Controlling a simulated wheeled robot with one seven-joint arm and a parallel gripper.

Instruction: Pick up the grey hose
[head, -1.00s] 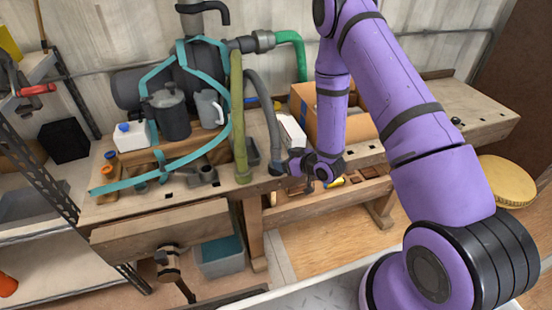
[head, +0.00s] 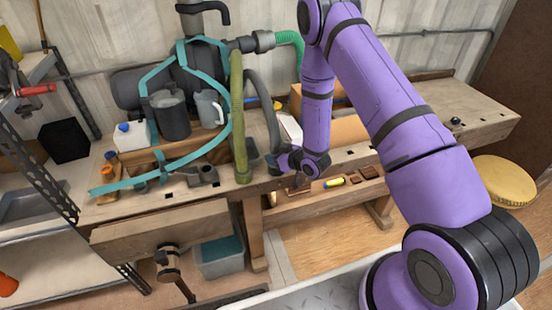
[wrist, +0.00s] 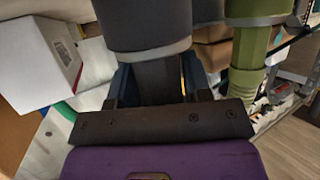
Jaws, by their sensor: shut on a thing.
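The grey hose (head: 265,105) hangs from the pipework on the bench, beside the thicker green hose (head: 238,120). My gripper (head: 275,160) is at the hose's lower end in the head view. In the wrist view the grey hose (wrist: 145,22) fills the top middle with a pale band at its end. The fingers of my gripper (wrist: 160,82) stand on both sides of a narrower dark piece below that band and are shut on it. The contact is partly hidden by my wrist.
The green hose (wrist: 250,55) stands close on the right in the wrist view. A white box (wrist: 42,60) is near on the left. A cardboard box (head: 345,128) stands behind my arm. A grey pitcher (head: 170,115) and teal tubing (head: 165,173) crowd the bench's left.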

